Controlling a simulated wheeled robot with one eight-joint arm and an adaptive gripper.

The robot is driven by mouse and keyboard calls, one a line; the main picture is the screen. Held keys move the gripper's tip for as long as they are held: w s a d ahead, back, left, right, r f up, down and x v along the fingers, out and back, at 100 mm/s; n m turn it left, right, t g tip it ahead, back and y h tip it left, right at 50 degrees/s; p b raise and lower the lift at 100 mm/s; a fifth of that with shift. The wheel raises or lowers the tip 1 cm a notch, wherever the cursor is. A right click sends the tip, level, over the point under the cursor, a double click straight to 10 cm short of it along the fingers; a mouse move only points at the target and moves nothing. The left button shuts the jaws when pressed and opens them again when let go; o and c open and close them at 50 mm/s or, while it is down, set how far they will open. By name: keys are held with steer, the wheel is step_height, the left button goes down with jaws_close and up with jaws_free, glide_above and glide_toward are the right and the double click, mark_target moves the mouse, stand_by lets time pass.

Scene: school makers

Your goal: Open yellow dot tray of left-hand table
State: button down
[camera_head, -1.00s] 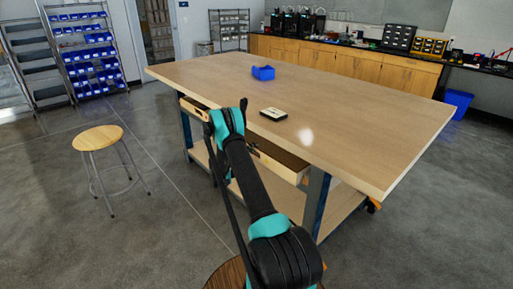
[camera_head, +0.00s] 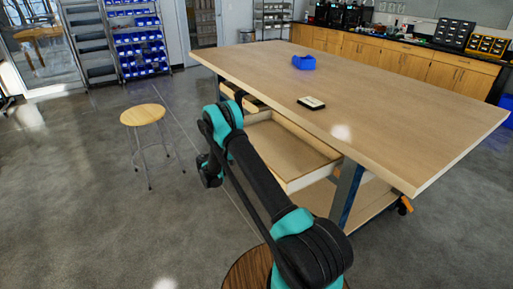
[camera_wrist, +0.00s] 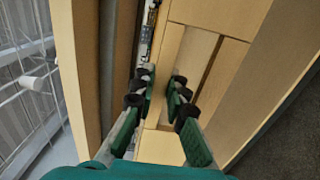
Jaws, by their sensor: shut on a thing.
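The wooden table (camera_head: 400,125) fills the right of the head view. A light wood tray (camera_head: 311,172) stands pulled out from under its near long side, with its empty floor showing. My arm covers the tray's front, and no yellow dot is visible. My gripper (camera_wrist: 160,95) is at the front side of the tray, mostly hidden behind my arm in the head view.
A second tray (camera_head: 242,97) sticks out slightly farther left under the tabletop. A blue bin (camera_head: 304,62) and a small dark-edged box (camera_head: 311,102) lie on the table. A round stool (camera_head: 143,115) stands on the left. The floor between stool and table is clear.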

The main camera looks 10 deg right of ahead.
steer(key=shift+s+a, duration=0.1)
steer(key=shift+a, duration=0.2)
steer(key=c, duration=1.5)
jaws_free()
steer(key=shift+c, duration=0.2)
steer(key=v, duration=1.2)
steer(key=shift+r, duration=0.1)
